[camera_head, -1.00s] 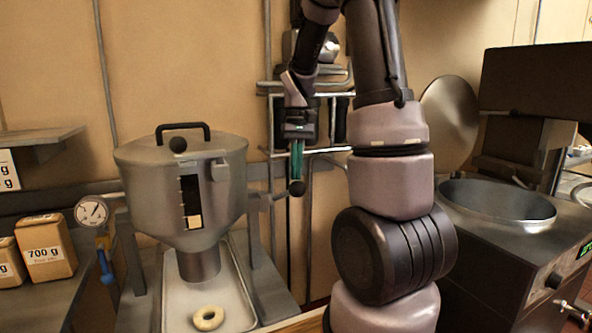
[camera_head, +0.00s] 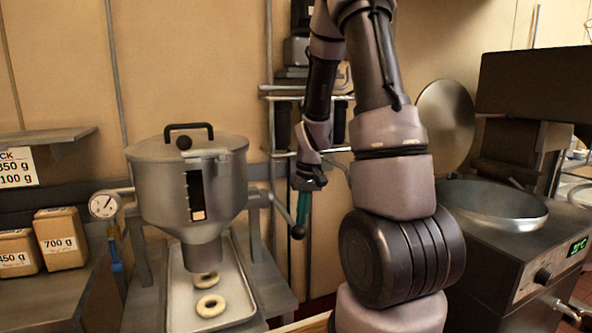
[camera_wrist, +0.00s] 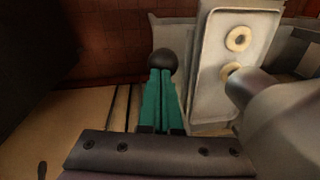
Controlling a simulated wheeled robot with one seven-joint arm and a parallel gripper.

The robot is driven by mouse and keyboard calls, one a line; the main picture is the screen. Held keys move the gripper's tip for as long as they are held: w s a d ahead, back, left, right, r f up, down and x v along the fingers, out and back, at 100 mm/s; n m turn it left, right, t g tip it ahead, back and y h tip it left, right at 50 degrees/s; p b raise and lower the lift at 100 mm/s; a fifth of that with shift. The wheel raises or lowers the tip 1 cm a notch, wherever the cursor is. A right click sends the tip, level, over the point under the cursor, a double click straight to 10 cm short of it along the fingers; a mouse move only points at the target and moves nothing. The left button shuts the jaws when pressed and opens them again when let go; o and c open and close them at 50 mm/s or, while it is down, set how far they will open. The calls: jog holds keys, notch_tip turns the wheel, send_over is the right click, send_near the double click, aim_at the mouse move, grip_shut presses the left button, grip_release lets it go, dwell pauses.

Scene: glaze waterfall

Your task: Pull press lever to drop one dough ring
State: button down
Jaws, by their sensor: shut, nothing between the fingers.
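The dough press is a grey metal hopper (camera_head: 187,175) with a lidded top and a nozzle below. Its lever slopes down from its right side to a dark round knob (camera_head: 298,232), which also shows in the wrist view (camera_wrist: 163,60). My gripper (camera_head: 302,218) points down at the knob. Its green fingers (camera_wrist: 160,95) are shut, with their tips at the knob; whether they touch it I cannot tell. One pale dough ring (camera_head: 210,313) lies on the tray (camera_head: 240,290). A second ring (camera_head: 213,279) is right under the nozzle, partly hidden by it.
A round fryer pan (camera_head: 490,208) with a raised lid (camera_head: 446,120) stands right of my arm. A dial gauge (camera_head: 103,205) and dough bags (camera_head: 62,240) are at the left.

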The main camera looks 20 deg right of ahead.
aim_at(302, 227)
jog(key=f, duration=0.2)
jog(key=shift+s+f, duration=0.2)
jog(key=shift+f, duration=0.1)
jog(key=shift+s+f, duration=0.3)
jog(key=shift+a, duration=0.1)
dwell(0.5)
jog(key=shift+w+r, duration=0.25)
jog(key=shift+r, duration=0.1)
jog(key=r, duration=0.3)
jog(key=w+d+r, duration=0.1)
jog(key=shift+r, duration=0.35)
jog(key=s+d+r, duration=0.1)
jog(key=s+r, duration=0.3)
jog(key=r, duration=0.4)
dwell(0.4)
